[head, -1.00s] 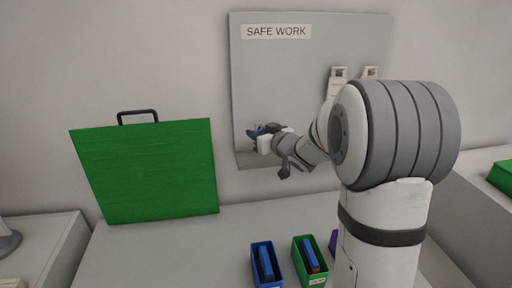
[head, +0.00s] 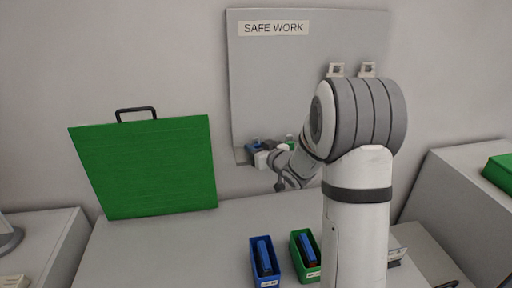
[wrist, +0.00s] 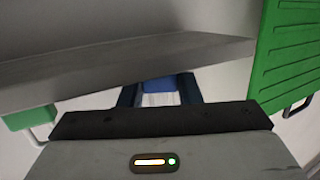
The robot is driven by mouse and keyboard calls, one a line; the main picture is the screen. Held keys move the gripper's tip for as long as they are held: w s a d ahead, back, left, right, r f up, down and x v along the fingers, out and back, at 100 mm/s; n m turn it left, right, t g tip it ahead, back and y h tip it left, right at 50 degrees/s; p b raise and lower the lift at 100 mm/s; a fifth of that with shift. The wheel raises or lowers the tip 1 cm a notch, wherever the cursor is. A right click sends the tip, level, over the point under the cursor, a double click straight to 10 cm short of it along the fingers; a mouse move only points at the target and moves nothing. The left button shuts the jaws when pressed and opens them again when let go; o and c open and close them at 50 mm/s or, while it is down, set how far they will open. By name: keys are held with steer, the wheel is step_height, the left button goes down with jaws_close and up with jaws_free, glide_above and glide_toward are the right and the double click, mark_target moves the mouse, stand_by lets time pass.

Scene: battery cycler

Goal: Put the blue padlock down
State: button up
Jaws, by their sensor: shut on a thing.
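The blue padlock (head: 254,145) is small in the head view, in front of the lower left part of the grey board (head: 310,85). In the wrist view the blue padlock (wrist: 158,85) shows as a blue block between the dark blue fingers. My gripper (head: 258,150) is shut on it; the wrist view shows the fingers (wrist: 159,88) on either side. A grey ledge (wrist: 110,68) crosses the wrist view close to the padlock. I cannot tell whether the padlock touches it. The padlock's shackle is not clear.
A green case (head: 145,165) stands left of the board. Blue (head: 277,265) and green (head: 299,259) bins stand on the counter (head: 190,245), clear at left.

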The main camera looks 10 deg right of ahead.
steer(key=o, duration=0.7)
steer(key=shift+f, duration=0.1)
steer(key=shift+o, duration=0.2)
steer(key=shift+r, duration=0.25)
steer(key=s+d+r+m+g+h+b, duration=0.1)
steer(key=s+d+m+h, duration=0.2)
steer(key=s, duration=0.5)
steer(key=s+d+r+g+h+b, duration=0.15)
steer(key=s+d+h, duration=0.25)
steer(key=s, duration=0.4)
steer(key=s+a+f+g, duration=0.1)
steer(key=s+a+g, duration=0.1)
steer(key=s, duration=0.5)
steer(key=s+a+f+m+g, duration=0.1)
steer(key=s+g, duration=0.3)
steer(key=s, duration=0.4)
steer(key=s+a+f+g+y, duration=0.1)
steer(key=s+a+g, duration=0.2)
steer(key=s, duration=0.4)
steer(key=shift+s+a+f, duration=0.3)
steer(key=shift+a, duration=0.15)
steer(key=shift+c, duration=0.4)
